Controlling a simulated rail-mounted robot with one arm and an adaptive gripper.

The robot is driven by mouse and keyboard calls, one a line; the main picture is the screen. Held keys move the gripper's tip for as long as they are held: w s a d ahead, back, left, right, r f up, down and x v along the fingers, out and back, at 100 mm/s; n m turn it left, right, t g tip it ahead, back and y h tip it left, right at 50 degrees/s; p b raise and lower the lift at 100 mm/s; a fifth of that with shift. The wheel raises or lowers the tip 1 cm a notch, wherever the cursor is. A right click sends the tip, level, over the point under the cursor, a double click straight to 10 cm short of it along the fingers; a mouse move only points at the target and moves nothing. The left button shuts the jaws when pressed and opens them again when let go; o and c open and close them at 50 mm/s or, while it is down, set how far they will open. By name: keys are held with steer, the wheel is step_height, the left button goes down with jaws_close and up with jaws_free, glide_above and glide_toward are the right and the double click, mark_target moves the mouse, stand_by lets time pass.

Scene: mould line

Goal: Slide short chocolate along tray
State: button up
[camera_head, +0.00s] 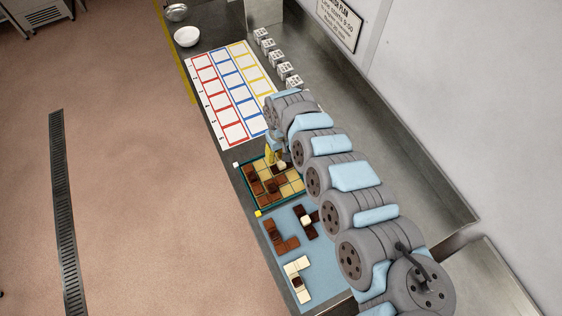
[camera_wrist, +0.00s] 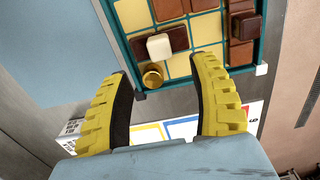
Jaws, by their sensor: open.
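The tray (camera_wrist: 180,84) has a teal rim and cream cells, and brown chocolate pieces sit in it. It also shows in the head view (camera_head: 241,171), partly behind my arm. A short dark chocolate with a white block (camera_wrist: 159,46) on it lies near the tray's near edge in the wrist view. A gold round peg (camera_wrist: 152,76) stands beside it, close to the rim. My gripper (camera_wrist: 163,70) is open with nothing between its yellow fingers. Its fingertips are near the tray's edge, either side of the peg. Whether they touch anything I cannot tell. Which piece is meant is unclear.
A larger brown piece with a raised block (camera_wrist: 242,28) sits at the tray's right in the wrist view. Loose brown and white pieces (camera_head: 298,277) lie on a blue mat (camera_head: 318,258). A coloured grid sheet (camera_head: 207,103) and several white blocks (camera_head: 280,68) lie beyond the tray.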

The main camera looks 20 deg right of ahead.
mark_target(281, 162)
step_height(281, 162, down, 5)
steer(key=shift+a+f, duration=0.15)
steer(key=shift+f, duration=0.5)
jaws_close()
